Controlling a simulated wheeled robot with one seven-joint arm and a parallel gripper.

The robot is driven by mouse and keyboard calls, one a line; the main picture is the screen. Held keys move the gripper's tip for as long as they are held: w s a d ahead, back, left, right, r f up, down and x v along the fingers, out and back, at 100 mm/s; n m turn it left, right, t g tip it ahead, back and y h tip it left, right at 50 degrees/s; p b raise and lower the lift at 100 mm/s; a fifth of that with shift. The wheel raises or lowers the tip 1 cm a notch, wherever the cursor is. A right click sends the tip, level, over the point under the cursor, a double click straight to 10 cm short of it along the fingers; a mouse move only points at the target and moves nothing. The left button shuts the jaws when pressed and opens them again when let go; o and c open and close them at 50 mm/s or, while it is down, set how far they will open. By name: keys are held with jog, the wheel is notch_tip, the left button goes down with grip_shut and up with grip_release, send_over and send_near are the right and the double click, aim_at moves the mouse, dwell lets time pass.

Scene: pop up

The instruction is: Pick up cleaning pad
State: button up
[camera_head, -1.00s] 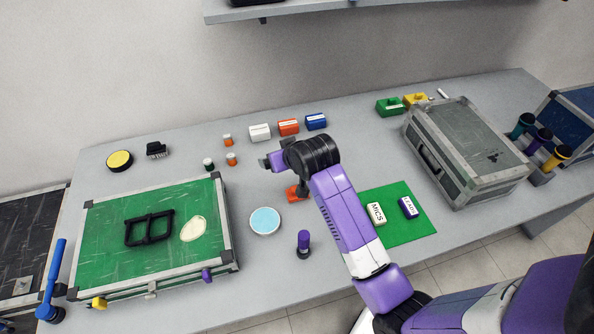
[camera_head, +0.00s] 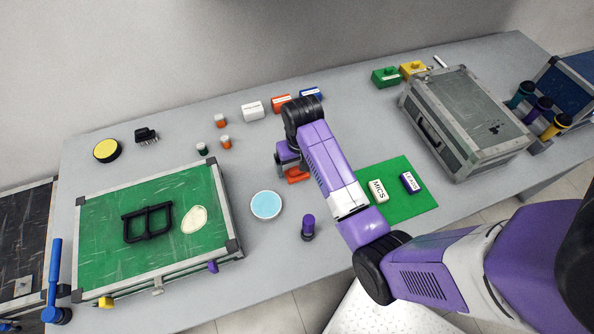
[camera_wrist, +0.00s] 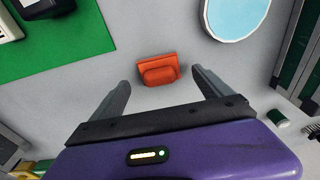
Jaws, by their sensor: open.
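An orange block with a flat base and a rounded grip on top, which looks like the cleaning pad (camera_head: 298,179), lies on the grey table. In the head view my arm partly covers it. In the wrist view the orange pad (camera_wrist: 157,72) sits ahead, roughly centred between the fingertips. My gripper (camera_wrist: 161,78) is open and empty, one finger towards each side of the pad, apart from it. In the head view my gripper (camera_head: 283,168) points down just above the pad.
A light blue disc (camera_head: 266,205) lies left of the pad, and a purple-topped cylinder (camera_head: 308,226) stands in front. A green mat (camera_head: 408,208) with two labelled blocks is to the right. A green-topped case (camera_head: 105,240) and a grey case (camera_head: 468,120) flank the area.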

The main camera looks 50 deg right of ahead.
jog(key=shift+w+d+f, duration=0.15)
jog(key=shift+f, duration=1.1)
jog(key=c, duration=1.4)
jog(key=shift+c, duration=0.2)
jog(key=shift+r, duration=0.1)
notch_tip(320, 180, up, 11)
notch_tip(320, 180, up, 7)
jog(key=p, duration=0.5)
send_over(297, 167)
jog(key=shift+r+p, duration=0.9)
jog(key=shift+r, duration=0.05)
